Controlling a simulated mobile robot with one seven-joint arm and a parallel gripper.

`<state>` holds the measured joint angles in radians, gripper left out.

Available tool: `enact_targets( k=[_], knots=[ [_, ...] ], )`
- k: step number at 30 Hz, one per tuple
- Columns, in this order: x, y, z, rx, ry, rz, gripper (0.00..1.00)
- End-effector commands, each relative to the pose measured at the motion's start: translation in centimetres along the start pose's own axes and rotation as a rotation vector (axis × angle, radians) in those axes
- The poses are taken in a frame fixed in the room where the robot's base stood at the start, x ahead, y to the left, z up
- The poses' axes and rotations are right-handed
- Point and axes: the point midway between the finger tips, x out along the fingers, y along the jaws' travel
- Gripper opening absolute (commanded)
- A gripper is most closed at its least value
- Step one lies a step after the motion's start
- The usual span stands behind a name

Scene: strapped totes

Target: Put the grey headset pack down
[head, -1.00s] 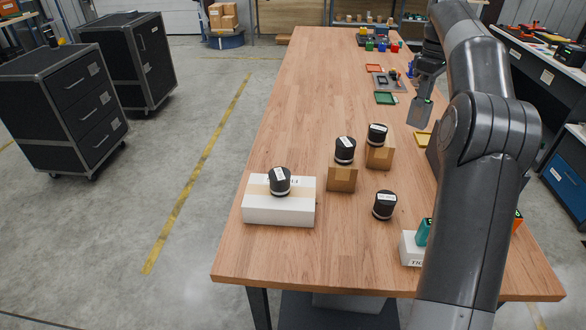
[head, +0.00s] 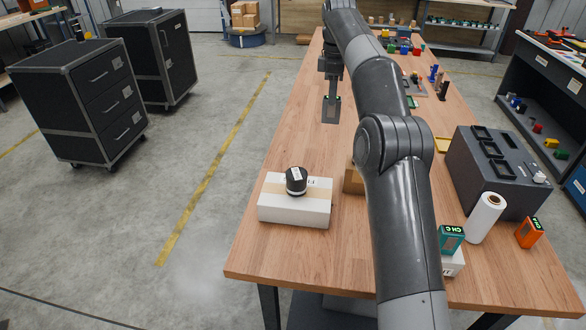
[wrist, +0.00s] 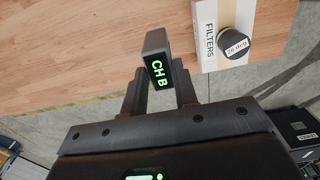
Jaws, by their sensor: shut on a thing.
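The grey headset pack (head: 331,110) hangs below my gripper (head: 331,94) in the head view, over the far left part of the wooden table (head: 300,105). In the wrist view the pack (wrist: 155,50) stands between the two fingers of my gripper (wrist: 160,88), and its end shows green "CH B" letters. My gripper is shut on it. The pack looks clear of the tabletop, but the height of the gap is hard to judge.
A white filters box (head: 295,212) with a black lidded canister (head: 296,180) on top stands near the table's left edge. A dark grey charger-like block (head: 490,185), a white roll (head: 487,217), a teal pack (head: 451,238) and an orange pack (head: 529,232) stand at the right. Bare wood lies around the held pack.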

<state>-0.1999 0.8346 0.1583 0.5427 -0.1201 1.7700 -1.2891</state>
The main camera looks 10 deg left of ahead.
Motion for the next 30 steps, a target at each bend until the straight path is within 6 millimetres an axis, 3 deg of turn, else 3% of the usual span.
enact_targets(
  k=[5,15,20,30],
  knots=[
    [1.4,-0.2,0.0,0.0,0.001,-0.001,0.0],
    [8.0,-0.1,0.0,0.001,0.0,-0.002,0.0],
    [9.7,0.0,-0.5,-0.001,0.001,-0.001,0.0],
    [14.1,1.2,-7.4,-0.003,0.001,0.0,0.0]
  ],
)
